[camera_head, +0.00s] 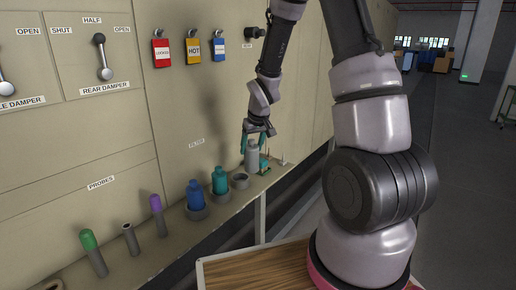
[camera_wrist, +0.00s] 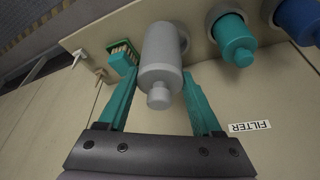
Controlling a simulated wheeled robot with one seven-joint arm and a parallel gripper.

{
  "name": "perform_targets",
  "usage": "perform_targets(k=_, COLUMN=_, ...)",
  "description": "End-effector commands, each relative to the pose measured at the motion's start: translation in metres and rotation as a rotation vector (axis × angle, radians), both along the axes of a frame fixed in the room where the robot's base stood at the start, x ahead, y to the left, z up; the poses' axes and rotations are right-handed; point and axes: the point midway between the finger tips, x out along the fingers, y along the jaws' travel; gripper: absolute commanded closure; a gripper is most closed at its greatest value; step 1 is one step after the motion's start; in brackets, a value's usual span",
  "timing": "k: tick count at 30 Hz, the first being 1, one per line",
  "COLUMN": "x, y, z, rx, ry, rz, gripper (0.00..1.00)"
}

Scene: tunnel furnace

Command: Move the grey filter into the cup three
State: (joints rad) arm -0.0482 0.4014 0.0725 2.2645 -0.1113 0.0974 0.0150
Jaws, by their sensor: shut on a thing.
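The grey filter (camera_head: 251,157) is upright between the teal fingers of my gripper (camera_head: 253,147). My gripper is shut on it, and in the wrist view the filter (camera_wrist: 161,62) lies between the two fingertips (camera_wrist: 158,82). An open grey cup (camera_head: 240,182), the third from the left in the filter row, stands just in front and to the left of the filter. Part of this cup (camera_wrist: 184,40) shows behind the filter in the wrist view. The filter's lower end is partly hidden, so its exact height over the shelf is unclear.
A teal filter (camera_head: 219,181) and a blue filter (camera_head: 195,196) stand in cups to the left. A small green-and-teal block (camera_wrist: 123,56) and pegs (camera_head: 281,162) are close on the other side. The panel wall rises right behind the shelf.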

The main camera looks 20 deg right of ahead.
Motion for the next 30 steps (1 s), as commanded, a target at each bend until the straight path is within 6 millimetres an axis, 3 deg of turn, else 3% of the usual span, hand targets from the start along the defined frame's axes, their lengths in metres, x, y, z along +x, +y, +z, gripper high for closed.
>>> perform_targets(k=18, x=0.049, y=0.036, z=-0.011, rx=-0.001, ry=0.000, rz=0.002, gripper=0.97)
perform_targets(k=30, x=0.047, y=0.035, z=-0.032, rx=0.000, ry=0.001, rz=0.000, gripper=0.97)
